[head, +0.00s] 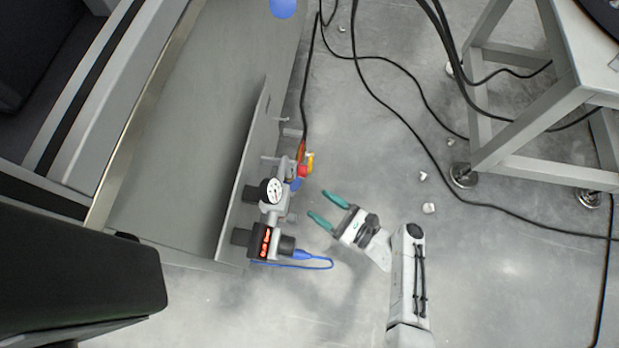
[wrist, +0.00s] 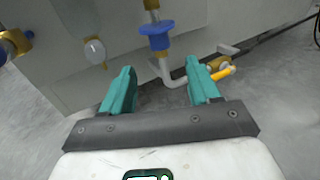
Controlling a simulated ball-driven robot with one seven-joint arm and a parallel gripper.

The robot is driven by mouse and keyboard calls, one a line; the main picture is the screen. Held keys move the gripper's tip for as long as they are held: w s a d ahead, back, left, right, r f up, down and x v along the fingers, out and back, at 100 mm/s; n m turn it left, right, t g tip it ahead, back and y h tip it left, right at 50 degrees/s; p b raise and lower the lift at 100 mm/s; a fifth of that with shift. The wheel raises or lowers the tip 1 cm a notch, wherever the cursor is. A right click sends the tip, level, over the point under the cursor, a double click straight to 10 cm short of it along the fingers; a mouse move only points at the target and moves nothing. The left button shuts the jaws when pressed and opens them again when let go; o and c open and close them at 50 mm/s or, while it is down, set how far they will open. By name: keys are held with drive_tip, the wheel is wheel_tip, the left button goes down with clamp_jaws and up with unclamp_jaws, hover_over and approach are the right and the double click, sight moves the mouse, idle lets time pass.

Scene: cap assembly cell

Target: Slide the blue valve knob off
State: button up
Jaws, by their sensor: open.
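The blue valve knob (wrist: 154,28) sits on a brass stem on the pale panel in the wrist view, above a bent white pipe. In the head view a small blue part (head: 297,183), probably this knob, shows beside the gauge, partly hidden by nearby fittings. My gripper (head: 318,203) is open and empty, its teal fingers pointing at the fittings from the right, with a gap between. In the wrist view my gripper (wrist: 160,66) has its fingers spread on either side below the knob, which is not between them.
A pressure gauge (head: 272,190), a red-lit display box (head: 264,241) with a blue cable (head: 325,264), and a red and yellow fitting (head: 304,167) crowd the panel. A yellow-handled valve (wrist: 221,70) is near the right finger. Black cables cross the floor; a metal stand (head: 540,130) is at right.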

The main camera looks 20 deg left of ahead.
drive_tip(key=shift+s+d, duration=0.25)
drive_tip(key=shift+d, duration=1)
drive_tip(key=shift+s, duration=0.1)
